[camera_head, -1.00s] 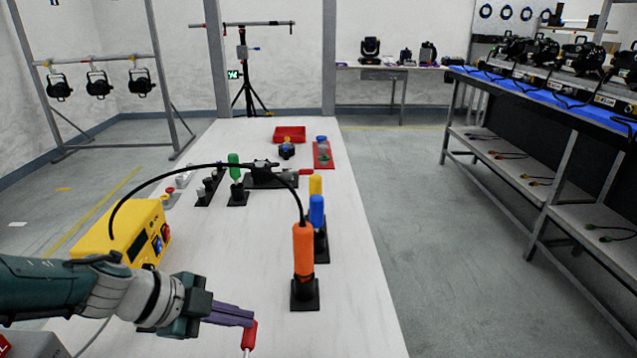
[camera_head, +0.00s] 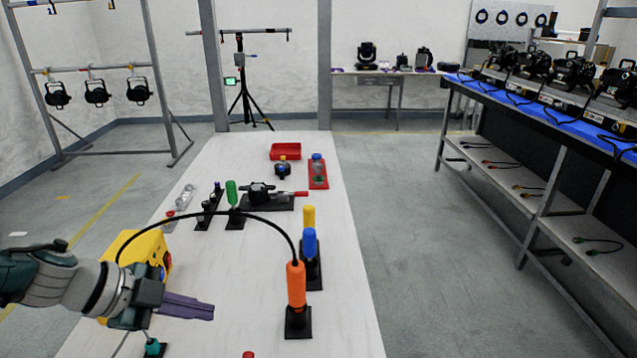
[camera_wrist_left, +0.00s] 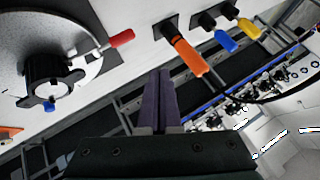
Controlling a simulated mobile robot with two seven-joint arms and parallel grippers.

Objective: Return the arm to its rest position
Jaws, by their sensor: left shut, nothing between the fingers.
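My left gripper (camera_head: 188,307) comes in from the left above the near part of the white table. Its purple fingers are shut with nothing between them, pointing right. The same fingers show in the left wrist view (camera_wrist_left: 160,98), at the middle. The orange-handled tool (camera_head: 296,284) stands upright in a black holder to the right of the fingers, apart from them. It also shows in the left wrist view (camera_wrist_left: 188,56). My right gripper is in neither view.
A yellow box (camera_head: 150,247) with a black cable stands behind my left wrist. Blue (camera_head: 309,242) and yellow (camera_head: 308,215) handles stand behind the orange one. A green handle (camera_head: 231,191) and a red tray (camera_head: 286,151) are farther back. The floor right of the table is clear.

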